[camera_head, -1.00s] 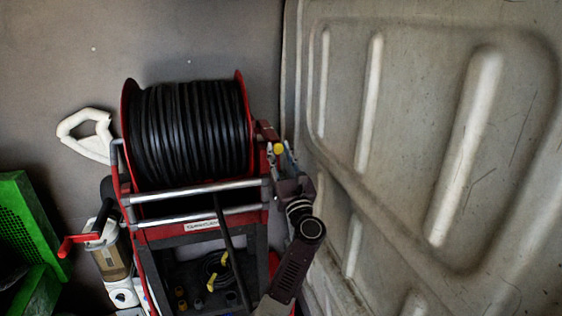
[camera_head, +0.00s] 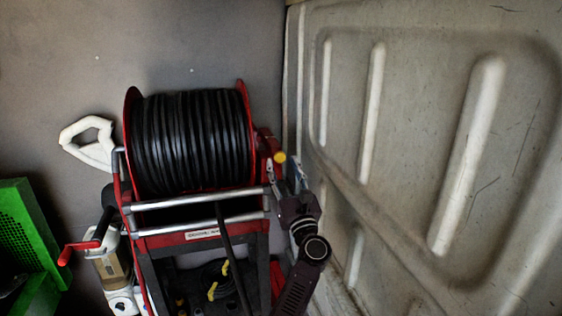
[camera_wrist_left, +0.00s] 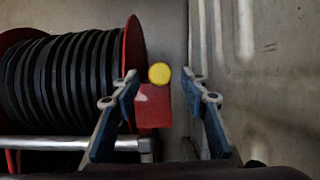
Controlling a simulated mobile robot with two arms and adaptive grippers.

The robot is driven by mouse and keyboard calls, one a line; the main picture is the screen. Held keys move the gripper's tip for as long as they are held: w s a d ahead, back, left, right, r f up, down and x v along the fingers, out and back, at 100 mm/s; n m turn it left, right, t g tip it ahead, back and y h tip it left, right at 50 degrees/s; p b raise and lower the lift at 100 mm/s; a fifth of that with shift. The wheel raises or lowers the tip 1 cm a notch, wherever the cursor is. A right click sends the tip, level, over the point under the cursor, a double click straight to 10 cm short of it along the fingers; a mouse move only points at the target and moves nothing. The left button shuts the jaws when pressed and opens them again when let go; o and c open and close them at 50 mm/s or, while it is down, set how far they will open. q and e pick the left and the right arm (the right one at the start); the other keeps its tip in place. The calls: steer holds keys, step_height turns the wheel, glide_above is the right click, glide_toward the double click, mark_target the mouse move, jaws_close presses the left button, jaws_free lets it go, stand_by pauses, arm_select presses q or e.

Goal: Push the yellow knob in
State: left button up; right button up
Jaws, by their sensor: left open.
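The yellow knob (camera_head: 280,157) is a small round cap on the right side of the red-framed hose reel (camera_head: 190,140). In the left wrist view the yellow knob (camera_wrist_left: 159,73) sits on top of a red block (camera_wrist_left: 153,105), between the fingers and a little beyond their tips. My left gripper (camera_head: 285,172) is just below the knob in the head view. It also shows in the left wrist view (camera_wrist_left: 162,76), with its two blue-grey fingers spread and nothing held between them. Whether a fingertip touches the knob or block cannot be told. My right gripper is not in view.
A pale ribbed wall panel (camera_head: 420,150) stands close to the right of the reel and arm. Silver bars (camera_head: 200,193) cross the reel's front. A red crank (camera_head: 80,247) and a green crate (camera_head: 28,235) are at the left.

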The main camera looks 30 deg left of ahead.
arm_select(q)
steer(key=v, duration=0.9)
